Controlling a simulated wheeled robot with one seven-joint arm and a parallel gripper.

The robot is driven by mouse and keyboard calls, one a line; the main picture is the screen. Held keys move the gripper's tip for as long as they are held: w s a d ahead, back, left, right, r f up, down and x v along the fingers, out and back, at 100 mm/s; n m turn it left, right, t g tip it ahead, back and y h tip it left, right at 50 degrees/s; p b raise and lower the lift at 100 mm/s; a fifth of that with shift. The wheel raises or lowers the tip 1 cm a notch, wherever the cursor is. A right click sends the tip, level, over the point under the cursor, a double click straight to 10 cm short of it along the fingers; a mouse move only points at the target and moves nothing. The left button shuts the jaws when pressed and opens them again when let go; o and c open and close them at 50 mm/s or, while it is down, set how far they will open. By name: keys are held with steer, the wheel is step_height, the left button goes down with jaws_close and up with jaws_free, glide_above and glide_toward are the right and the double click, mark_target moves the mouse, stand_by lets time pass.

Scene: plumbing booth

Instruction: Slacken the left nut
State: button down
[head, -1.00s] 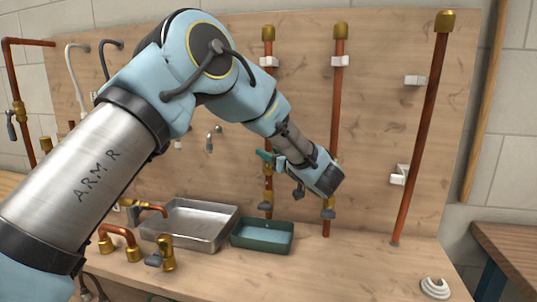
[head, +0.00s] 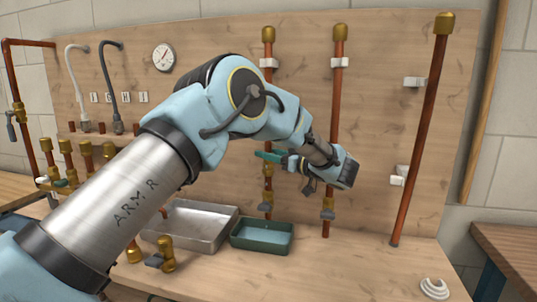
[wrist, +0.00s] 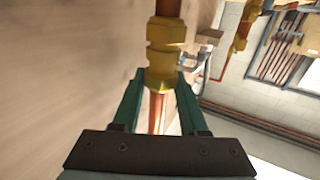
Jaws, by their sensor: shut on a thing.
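Two upright copper pipes with brass fittings and grey-handled valves stand side by side on the board. The left pipe (head: 268,107) has a brass fitting at gripper height. My gripper (head: 265,155) reaches it from the right with its green fingers. In the wrist view, my gripper (wrist: 161,78) is shut on the lower brass nut (wrist: 161,76), one finger on each side. A larger brass hex part (wrist: 165,35) sits against this nut. Bare copper pipe (wrist: 157,112) runs back between the fingers. The head view shows the nut only partly, behind the fingers.
The right pipe (head: 338,120) stands close behind my wrist. A thicker capped pipe (head: 422,130) leans farther right. A green tray (head: 262,249) and a grey metal tray (head: 178,243) sit below on the bench. The bench front right is mostly clear, apart from a white coil (head: 434,288).

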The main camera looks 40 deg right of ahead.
steer(key=shift+c, duration=2.2)
jaws_free()
steer(key=s+d+b, duration=0.1)
steer(key=s+b, duration=0.1)
steer(key=s, duration=0.8)
steer(key=shift+s+b, duration=0.35)
steer(key=shift+b, duration=0.05)
